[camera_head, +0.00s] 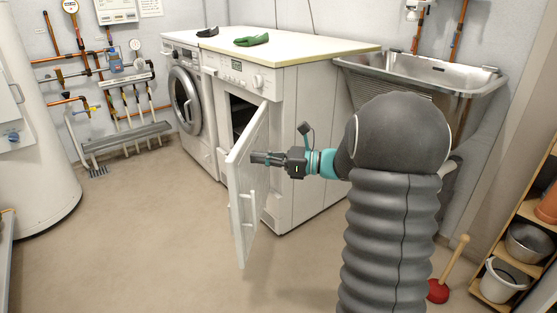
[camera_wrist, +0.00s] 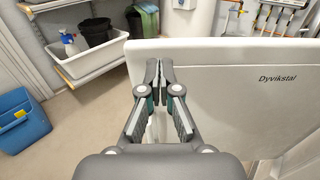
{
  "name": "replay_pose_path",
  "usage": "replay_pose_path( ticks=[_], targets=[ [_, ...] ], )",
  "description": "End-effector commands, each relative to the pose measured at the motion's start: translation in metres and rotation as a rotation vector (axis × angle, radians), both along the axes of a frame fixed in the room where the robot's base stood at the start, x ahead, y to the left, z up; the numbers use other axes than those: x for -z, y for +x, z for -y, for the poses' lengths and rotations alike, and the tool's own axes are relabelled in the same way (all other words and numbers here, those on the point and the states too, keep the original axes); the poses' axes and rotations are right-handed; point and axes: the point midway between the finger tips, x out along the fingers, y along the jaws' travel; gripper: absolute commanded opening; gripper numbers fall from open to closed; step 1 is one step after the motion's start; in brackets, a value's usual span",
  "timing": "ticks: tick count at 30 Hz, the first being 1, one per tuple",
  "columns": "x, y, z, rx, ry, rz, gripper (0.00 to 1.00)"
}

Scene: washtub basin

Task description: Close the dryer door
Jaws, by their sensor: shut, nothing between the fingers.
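The white dryer (camera_head: 300,130) stands under the counter, right of the washing machine. Its white door (camera_head: 246,185) stands wide open, swung out from the front, and leaves the dark drum opening (camera_head: 240,108) partly in view. In the wrist view the door (camera_wrist: 235,95) fills the right half and bears the word "Dyvikstal". My gripper (camera_head: 255,158) is shut and empty, its fingers in front of the door's face near the free edge. In the wrist view the fingertips (camera_wrist: 158,68) overlap the door's left edge. I cannot tell whether they touch it.
A washing machine (camera_head: 185,100) is left of the dryer. A steel sink (camera_head: 420,75) stands to the right. The floor (camera_head: 140,230) left of the door is clear. A plunger (camera_head: 440,290) and a shelf (camera_head: 520,240) are at right. A blue bin (camera_wrist: 20,120) shows in the wrist view.

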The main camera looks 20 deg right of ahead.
Motion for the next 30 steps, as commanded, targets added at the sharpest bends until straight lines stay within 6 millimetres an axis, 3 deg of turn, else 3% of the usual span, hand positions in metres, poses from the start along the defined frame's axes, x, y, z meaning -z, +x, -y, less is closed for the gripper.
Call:
replay_pose_path(
  ticks=[3, 9, 30],
  targets=[
    [0.0, 0.008, -0.014, -0.002, 0.0, 0.0, 0.0],
    [0.001, 0.015, -0.025, 0.0, -0.001, -0.001, 0.0],
    [0.0, 0.024, -0.028, 0.059, 0.0, 0.004, 0.0]
  ],
)
